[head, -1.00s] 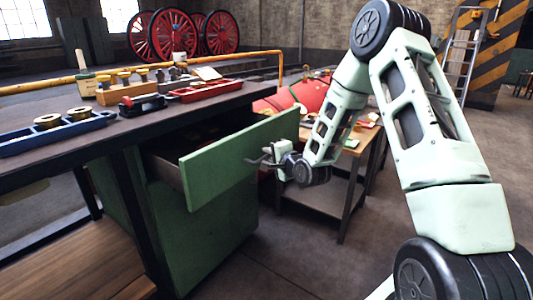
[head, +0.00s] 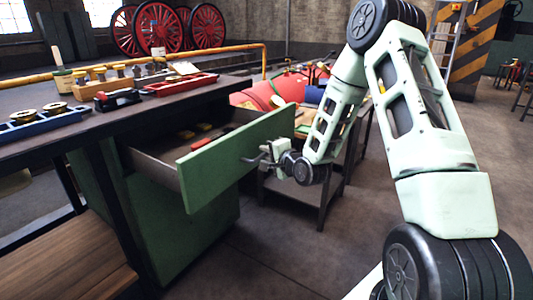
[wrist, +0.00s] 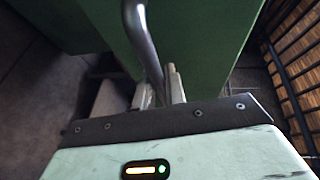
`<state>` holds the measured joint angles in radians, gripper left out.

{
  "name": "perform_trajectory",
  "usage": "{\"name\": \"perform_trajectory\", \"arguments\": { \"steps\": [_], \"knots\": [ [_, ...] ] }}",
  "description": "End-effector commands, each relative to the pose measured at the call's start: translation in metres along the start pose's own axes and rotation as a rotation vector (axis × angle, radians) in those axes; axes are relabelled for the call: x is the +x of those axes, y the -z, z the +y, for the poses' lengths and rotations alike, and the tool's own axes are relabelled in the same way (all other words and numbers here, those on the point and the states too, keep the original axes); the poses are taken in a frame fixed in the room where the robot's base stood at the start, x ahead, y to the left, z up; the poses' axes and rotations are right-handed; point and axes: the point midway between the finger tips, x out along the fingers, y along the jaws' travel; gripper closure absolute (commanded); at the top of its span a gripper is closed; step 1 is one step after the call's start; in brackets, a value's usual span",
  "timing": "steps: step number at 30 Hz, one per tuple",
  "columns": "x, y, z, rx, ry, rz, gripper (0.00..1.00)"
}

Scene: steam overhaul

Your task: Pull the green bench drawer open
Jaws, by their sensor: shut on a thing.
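The green bench drawer (head: 232,158) stands well open from the dark-topped bench (head: 190,95), and several small items show inside it. Its metal bar handle (head: 262,157) is on the front panel. My gripper (head: 272,156) is shut on this handle. In the wrist view the curved handle (wrist: 142,38) runs down between my gripper's two fingers (wrist: 158,92), with the green drawer front (wrist: 205,40) just beyond. The lower part of the handle is partly hidden by the fingers.
A blue tray (head: 40,127) and a red tray (head: 182,85) lie on the bench top. A small side table (head: 300,190) stands close behind my gripper, with red parts behind it. The floor (head: 300,262) in front of the drawer is clear.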

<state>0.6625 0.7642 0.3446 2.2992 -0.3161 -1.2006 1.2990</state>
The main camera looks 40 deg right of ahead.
Motion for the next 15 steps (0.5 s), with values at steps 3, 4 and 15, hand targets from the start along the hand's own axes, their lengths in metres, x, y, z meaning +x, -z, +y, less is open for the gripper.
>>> {"name": "perform_trajectory", "arguments": {
  "steps": [3,4,15],
  "knots": [
    [-0.0002,-0.0008,0.0008,0.000,-0.002,-0.002,0.79],
    [-0.0002,-0.0008,0.0008,0.000,-0.002,-0.002,0.71],
    [-0.0031,-0.0001,0.0003,0.000,-0.002,0.000,0.66]
  ]
}}
